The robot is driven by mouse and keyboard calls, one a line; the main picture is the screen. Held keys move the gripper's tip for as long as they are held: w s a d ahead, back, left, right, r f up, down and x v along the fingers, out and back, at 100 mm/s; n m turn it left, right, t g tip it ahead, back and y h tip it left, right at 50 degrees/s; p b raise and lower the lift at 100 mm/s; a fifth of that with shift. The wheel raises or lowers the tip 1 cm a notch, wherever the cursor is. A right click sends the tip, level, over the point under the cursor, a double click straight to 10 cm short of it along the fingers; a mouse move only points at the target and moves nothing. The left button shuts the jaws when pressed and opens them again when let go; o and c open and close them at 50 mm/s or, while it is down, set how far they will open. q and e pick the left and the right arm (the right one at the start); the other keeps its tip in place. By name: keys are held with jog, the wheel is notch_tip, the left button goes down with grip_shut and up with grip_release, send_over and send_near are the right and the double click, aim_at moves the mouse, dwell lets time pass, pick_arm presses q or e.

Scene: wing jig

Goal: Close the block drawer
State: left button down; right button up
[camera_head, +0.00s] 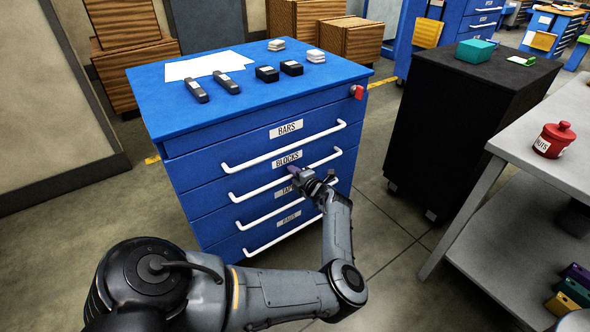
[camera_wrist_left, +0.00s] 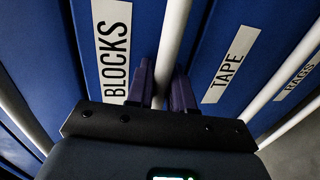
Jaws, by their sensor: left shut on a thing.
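The block drawer (camera_head: 248,177) is the second one down in the blue cabinet, labelled BLOCKS. Its front looks about level with its neighbours; I cannot tell whether a small gap remains. My left gripper (camera_head: 297,172) is shut on its white bar handle (camera_head: 255,190), right of the handle's middle. In the left wrist view the handle (camera_wrist_left: 176,32) runs between the two purple fingers of the gripper (camera_wrist_left: 164,85). The BLOCKS label (camera_wrist_left: 113,45) is left of it there and the TAPE label right. My right gripper is not in view.
On the cabinet top (camera_head: 175,118) lie white paper (camera_head: 207,65), dark bars (camera_head: 227,82), black blocks (camera_head: 291,68) and pale blocks (camera_head: 316,56). A red lock-like part (camera_head: 356,91) is at its corner. A black cabinet (camera_head: 445,125) and a grey bench (camera_head: 540,150) stand right. Floor between is clear.

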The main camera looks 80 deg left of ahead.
pick_arm(q)
jog(key=c, duration=1.4)
grip_release()
jog(key=shift+d, duration=0.15)
jog(key=shift+o, duration=1.1)
jog(key=shift+s, duration=0.2)
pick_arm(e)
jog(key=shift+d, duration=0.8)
